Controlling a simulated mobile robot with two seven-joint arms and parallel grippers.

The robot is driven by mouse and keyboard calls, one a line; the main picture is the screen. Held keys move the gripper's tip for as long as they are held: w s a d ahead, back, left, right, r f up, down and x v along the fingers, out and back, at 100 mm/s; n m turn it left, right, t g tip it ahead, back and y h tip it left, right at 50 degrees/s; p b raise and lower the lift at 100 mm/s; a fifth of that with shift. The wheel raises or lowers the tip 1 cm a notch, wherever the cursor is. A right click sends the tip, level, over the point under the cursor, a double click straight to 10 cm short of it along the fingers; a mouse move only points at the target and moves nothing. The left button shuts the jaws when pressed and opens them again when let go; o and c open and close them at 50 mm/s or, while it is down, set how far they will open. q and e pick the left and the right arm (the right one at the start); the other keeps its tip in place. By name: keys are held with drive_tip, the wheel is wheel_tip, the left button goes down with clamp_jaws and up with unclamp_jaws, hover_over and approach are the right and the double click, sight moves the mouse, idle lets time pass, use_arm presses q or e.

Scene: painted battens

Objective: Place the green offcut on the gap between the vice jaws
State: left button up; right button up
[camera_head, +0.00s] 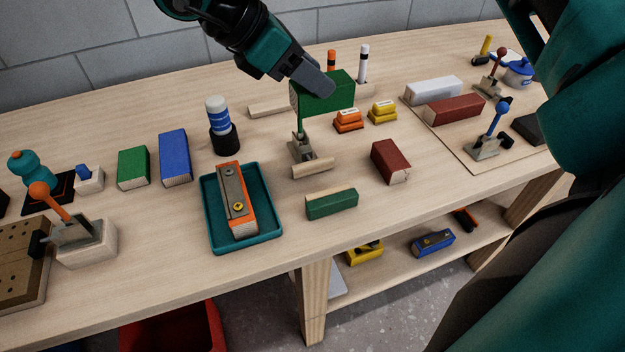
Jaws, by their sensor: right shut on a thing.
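My right gripper (322,88) is shut on a green offcut (341,90), a block with a pale end face. It holds the offcut above the middle of the bench, over a small metal fixture (303,150) with an upright green lever. A pale wooden bar (313,168) lies at the front of this fixture. I cannot tell for sure which fixture is the vice, and no gap between jaws shows clearly. Two other green blocks lie on the bench, one at the left (133,167) and one near the front edge (332,204). My left gripper is not in view.
A teal tray (268,237) holds an orange and grey tool. Lever clamps stand left and right. The bench (440,195) has some bare patches.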

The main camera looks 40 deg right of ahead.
wheel_tip(320, 180, down, 19)
drive_tip(key=b, duration=0.2)
drive_tip(key=shift+b, duration=0.4)
drive_tip(key=shift+d+f, duration=0.1)
drive_tip(key=shift+f, duration=0.15)
drive_tip(key=shift+f, duration=0.1)
drive_tip(key=o, duration=1.2)
drive_tip(key=shift+r, duration=0.2)
drive_tip(key=p+v, duration=0.1)
drive_tip(key=v, duration=1.1)
drive_tip(key=shift+f, duration=0.1)
